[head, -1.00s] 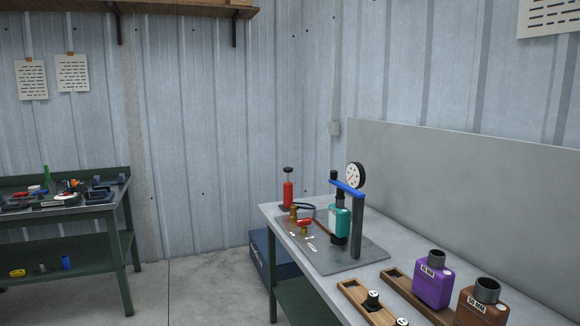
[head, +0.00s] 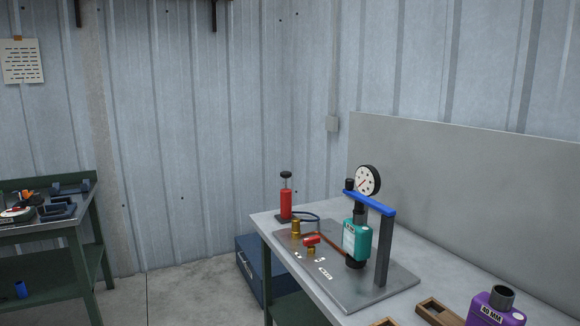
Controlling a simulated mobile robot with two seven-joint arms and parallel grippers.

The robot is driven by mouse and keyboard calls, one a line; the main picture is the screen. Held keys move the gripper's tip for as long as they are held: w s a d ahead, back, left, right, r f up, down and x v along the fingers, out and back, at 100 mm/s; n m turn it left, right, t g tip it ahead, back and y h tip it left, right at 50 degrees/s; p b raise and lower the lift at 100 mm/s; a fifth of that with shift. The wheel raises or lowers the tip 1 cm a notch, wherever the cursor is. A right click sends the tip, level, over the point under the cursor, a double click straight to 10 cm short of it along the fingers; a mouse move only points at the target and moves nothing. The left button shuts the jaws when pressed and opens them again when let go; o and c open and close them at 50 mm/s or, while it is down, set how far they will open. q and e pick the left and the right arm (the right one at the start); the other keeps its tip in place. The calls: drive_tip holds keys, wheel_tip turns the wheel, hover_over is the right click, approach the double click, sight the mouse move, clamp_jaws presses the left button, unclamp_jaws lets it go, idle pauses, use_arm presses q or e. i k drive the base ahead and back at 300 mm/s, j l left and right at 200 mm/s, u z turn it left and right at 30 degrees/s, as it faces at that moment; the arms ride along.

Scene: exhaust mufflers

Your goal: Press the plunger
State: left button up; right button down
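A red hand pump (head: 286,203) stands upright at the far left corner of the grey workbench (head: 270,228). Its black-topped plunger (head: 286,177) sticks up above the red body on a thin rod. A dark blue hose runs from it toward a grey base plate (head: 345,291). On the plate stand brass fittings, a red-handled valve (head: 312,240), and a test stand with a blue top bar (head: 368,202), a round dial gauge (head: 368,180) and a teal muffler (head: 357,242). Neither of my grippers is in view.
A purple muffler (head: 494,309) marked 40 MM and wooden trays (head: 438,312) sit at the bench's near right. A blue chest (head: 262,268) stands on the floor beside the bench. A green table (head: 50,222) with tools is at the left. The floor between is open.

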sight(285, 175)
drive_tip(key=i+j+z, duration=0.2)
drive_tip(key=i+j, duration=0.4)
drive_tip(key=i, duration=0.15)
drive_tip(key=i+j+z, duration=0.15)
drive_tip(key=i+j, duration=0.6)
drive_tip(key=i+j+z, duration=0.2)
drive_tip(key=i+j, duration=0.45)
drive_tip(key=j, duration=0.15)
